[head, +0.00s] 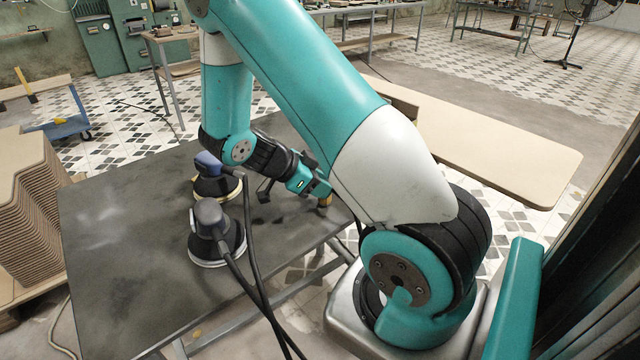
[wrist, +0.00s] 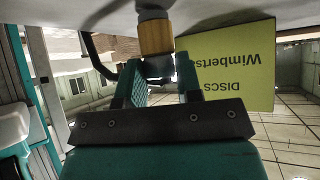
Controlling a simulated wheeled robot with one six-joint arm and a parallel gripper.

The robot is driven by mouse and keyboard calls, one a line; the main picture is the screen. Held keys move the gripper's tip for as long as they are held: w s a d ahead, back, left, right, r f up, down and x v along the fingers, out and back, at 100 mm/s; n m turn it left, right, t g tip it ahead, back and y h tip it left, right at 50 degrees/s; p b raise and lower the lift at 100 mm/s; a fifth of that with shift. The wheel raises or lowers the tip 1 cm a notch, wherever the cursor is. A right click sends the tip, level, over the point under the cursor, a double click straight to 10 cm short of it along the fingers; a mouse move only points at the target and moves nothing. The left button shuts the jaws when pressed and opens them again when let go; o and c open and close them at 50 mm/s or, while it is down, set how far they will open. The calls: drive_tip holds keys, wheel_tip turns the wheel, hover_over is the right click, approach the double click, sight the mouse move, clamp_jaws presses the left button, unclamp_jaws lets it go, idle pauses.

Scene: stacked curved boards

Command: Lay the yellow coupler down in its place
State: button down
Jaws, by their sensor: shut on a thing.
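The yellow coupler (wrist: 155,36) is a short yellow-orange cylinder with grey ends, held between the teal fingers of my gripper (wrist: 158,72) in the wrist view. In the head view my gripper (head: 322,192) is low over the right part of the dark table, and a small part of the coupler (head: 325,201) shows at its tip. I cannot tell whether the coupler touches the table. The place for it is not clearly visible.
Two sanders, one blue-topped (head: 212,176) and one grey-topped (head: 217,232), stand on the dark table (head: 120,270) left of my gripper, with black hoses trailing forward. A yellow lettered box (wrist: 228,68) shows beside the coupler in the wrist view. The table's left side is clear.

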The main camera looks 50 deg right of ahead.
drive_tip(key=shift+f, duration=0.2)
drive_tip(key=c, duration=0.7)
unclamp_jaws()
drive_tip(key=v, duration=1.7)
drive_tip(key=shift+r+b, duration=0.2)
drive_tip(key=shift+b, duration=0.1)
